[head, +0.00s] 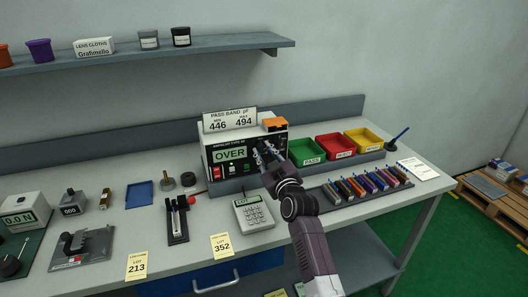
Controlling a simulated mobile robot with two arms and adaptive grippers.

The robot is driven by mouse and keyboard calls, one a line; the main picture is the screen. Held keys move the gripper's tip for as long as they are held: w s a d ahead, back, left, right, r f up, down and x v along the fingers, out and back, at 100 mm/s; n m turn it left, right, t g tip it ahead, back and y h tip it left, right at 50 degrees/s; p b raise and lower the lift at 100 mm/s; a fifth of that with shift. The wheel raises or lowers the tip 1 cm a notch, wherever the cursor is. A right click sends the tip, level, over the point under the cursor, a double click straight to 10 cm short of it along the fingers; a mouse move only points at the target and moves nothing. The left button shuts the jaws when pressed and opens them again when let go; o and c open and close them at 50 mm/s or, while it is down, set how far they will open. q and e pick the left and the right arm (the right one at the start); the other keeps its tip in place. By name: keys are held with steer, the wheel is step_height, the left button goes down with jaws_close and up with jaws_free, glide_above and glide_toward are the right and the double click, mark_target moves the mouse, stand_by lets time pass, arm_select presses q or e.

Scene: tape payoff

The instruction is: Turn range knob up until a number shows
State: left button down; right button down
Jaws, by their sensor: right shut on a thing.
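The meter (245,170) stands at the back of the bench, with its green display (230,154) reading "OVER". A sign (230,119) on top reads "PASS BAND pF", min 446, max 494. My right gripper (264,148) is at the right part of the meter's front panel, shut on the range knob. The gripper hides the knob and its markings, so its setting cannot be read. My left gripper is not in view.
Green (307,151), red (336,147) and yellow (367,141) bins stand right of the meter. A rack of several coloured parts (364,187) lies in front, beside my right arm. A keypad device (253,213) sits in front of the meter. A shelf (150,54) hangs above left.

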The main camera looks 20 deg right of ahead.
steer(key=m+p, duration=0.1)
steer(key=m, duration=0.4)
steer(key=shift+r+p, duration=0.15)
steer(key=shift+p, duration=0.2)
steer(key=m+p, duration=0.1)
steer(key=m, duration=0.4)
steer(key=shift+d+m, duration=0.15)
steer(key=shift+m, duration=0.25)
steer(key=c, duration=1.7)
jaws_free()
steer(key=shift+s+f, duration=0.2)
steer(key=shift+s, duration=0.1)
steer(key=s, duration=1.1)
steer(key=shift+s+d+r, duration=0.1)
steer(key=shift+s+d, duration=0.1)
